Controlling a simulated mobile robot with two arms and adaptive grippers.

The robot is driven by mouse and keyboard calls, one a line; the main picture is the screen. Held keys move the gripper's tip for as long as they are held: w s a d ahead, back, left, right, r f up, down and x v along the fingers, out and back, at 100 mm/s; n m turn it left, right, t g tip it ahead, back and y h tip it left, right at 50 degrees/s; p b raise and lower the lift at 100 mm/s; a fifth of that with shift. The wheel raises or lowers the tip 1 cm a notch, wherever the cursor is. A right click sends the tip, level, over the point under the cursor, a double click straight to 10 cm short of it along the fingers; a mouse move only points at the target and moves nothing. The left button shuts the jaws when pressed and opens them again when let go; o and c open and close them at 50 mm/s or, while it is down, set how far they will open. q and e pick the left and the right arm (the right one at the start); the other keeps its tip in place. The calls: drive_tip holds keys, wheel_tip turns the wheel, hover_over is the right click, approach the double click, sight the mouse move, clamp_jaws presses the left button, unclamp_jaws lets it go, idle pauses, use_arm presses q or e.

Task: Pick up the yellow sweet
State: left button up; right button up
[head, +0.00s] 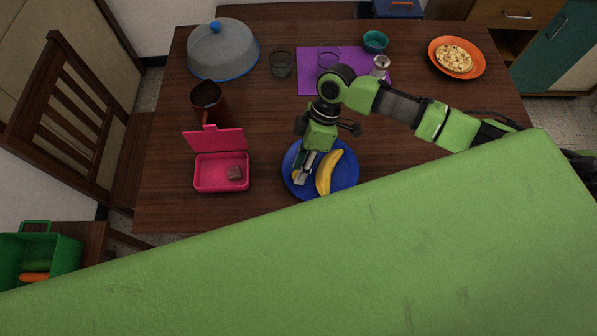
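A blue plate (346,180) lies near the front of the table. A small yellow-orange thing (295,175), perhaps the yellow sweet, shows at the plate's left side, mostly hidden by my gripper. My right gripper (303,172) points down over the left part of the plate, right at this small thing. I cannot tell whether its fingers are closed on it or open around it. A yellow banana (325,175) lies on the plate just right of the fingers. My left gripper is out of view.
Behind are a brown mug (207,100), a domed cover (222,52), glasses (281,63), a purple mat (308,85) and an orange plate (478,62). My green body covers the front.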

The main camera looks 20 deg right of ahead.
drive_tip(key=shift+a+f, duration=0.15)
drive_tip(key=shift+f, duration=0.25)
drive_tip(key=c, duration=0.5)
drive_tip(key=shift+r, duration=0.2)
